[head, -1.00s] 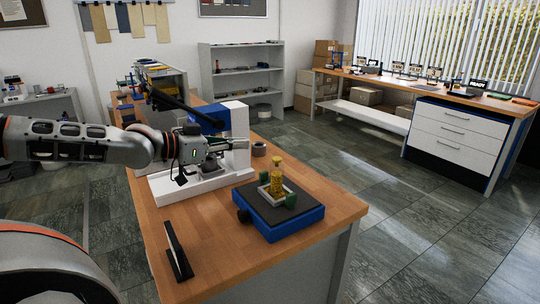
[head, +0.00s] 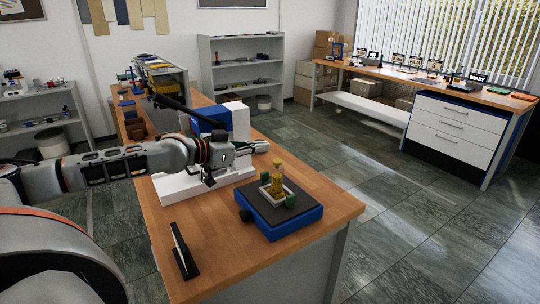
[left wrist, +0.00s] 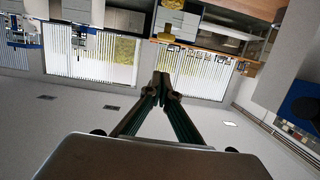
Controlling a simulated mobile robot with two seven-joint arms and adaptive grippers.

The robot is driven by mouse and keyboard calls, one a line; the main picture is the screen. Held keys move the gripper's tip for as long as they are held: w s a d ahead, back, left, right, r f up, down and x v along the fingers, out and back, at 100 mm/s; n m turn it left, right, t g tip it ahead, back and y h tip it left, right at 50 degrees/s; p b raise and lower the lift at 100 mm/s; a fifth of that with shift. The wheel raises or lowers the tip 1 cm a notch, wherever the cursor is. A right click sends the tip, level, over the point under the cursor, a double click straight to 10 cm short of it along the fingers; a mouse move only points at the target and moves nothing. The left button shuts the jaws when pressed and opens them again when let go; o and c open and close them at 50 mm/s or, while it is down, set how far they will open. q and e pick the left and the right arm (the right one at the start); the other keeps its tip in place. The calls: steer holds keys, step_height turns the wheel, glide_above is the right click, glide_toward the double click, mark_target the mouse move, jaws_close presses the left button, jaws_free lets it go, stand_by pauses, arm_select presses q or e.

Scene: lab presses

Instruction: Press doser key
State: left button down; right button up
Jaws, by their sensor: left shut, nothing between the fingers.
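I cannot make out a doser key for certain in either view. A blue and white machine (head: 238,118) stands on the wooden bench (head: 215,270), its front partly hidden by my left arm. My left gripper (head: 264,147) is in front of it, pointing right, with its fingers closed and empty. A blue platform (head: 278,225) with a dark top stands nearer, below and right of the gripper. It carries a yellow stepped piece (head: 278,180) between green jaws. My right gripper is not in view.
A far bench (head: 480,97) holds several small devices and a READY sign (head: 478,78). Grey shelves (head: 240,70) stand at the back.

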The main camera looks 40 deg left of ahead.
mark_target(277, 164)
arm_select(q)
steer(key=w+f, duration=0.1)
steer(key=f, duration=0.1)
steer(key=w+d+f, duration=0.1)
steer(key=w+f, duration=0.1)
steer(key=shift+w+d+f, duration=0.1)
steer(key=shift+d+f, duration=0.1)
steer(key=shift+f, duration=0.15)
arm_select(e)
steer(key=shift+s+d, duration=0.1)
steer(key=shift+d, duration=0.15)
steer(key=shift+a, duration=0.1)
arm_select(q)
steer(key=shift+f, duration=0.1)
